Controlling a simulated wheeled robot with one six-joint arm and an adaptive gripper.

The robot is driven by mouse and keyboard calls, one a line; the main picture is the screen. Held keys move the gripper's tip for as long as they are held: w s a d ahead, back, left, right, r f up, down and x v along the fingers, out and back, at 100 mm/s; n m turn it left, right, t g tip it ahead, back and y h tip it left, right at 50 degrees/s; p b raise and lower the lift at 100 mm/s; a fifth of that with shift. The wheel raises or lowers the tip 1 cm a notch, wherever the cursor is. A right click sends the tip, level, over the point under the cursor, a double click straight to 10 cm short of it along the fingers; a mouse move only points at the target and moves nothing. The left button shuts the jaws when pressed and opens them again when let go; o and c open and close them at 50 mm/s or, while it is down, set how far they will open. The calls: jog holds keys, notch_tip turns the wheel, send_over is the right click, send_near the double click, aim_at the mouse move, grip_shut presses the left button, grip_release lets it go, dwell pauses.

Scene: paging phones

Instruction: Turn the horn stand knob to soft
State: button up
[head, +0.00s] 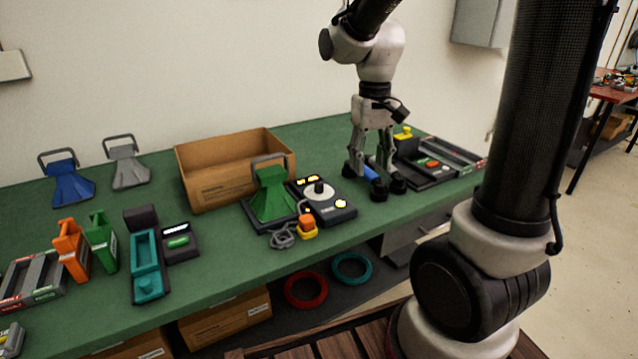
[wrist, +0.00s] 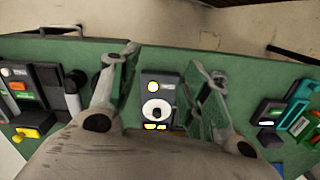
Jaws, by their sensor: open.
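The horn stand is a dark box (head: 330,211) with a round pale dial and a dark knob (head: 319,188) on its top. My gripper (head: 376,180) is open, fingers pointing down, just right of the box in the head view. In the wrist view the box (wrist: 158,88) and the knob (wrist: 156,113) show between the open fingers (wrist: 164,62). No finger visibly touches the knob. The knob's setting is too small to read.
A blue cylinder (head: 373,171) lies beside my fingers. A dark device with a yellow knob (head: 404,133) stands behind right. A cardboard box (head: 222,180) stands behind left.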

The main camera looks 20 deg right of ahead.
aim_at(319, 184)
jog(key=w+a+f+m, duration=0.1)
jog(key=w+f+m, duration=0.1)
jog(key=w, duration=0.3)
jog(key=w+a+f+m, duration=0.1)
jog(key=w+f+m, duration=0.1)
jog(key=w+f, duration=0.3)
jog(key=w+a+f+m, duration=0.1)
jog(key=w+a+f, duration=0.1)
jog(key=w+f, duration=0.2)
jog(key=shift+w+a+f+m+g, duration=0.1)
jog(key=shift+w+m+g, duration=0.3)
jog(key=shift+w, duration=0.75)
jog(key=w+m, duration=0.1)
jog(key=w+r+m, duration=0.1)
jog(key=w+m+t, duration=0.1)
jog(key=w, duration=0.1)
jog(key=shift+w+a+r, duration=0.1)
jog(key=shift+a+r, duration=0.2)
jog(key=shift+r, duration=0.1)
jog(key=shift+w+m, duration=0.1)
jog(key=shift+m, duration=0.4)
jog(key=shift+f+m, duration=0.15)
jog(key=shift+m, duration=0.25)
jog(key=shift+f, duration=0.25)
notch_tip(319, 184, down, 7)
jog(key=shift+f, duration=0.1)
grip_shut()
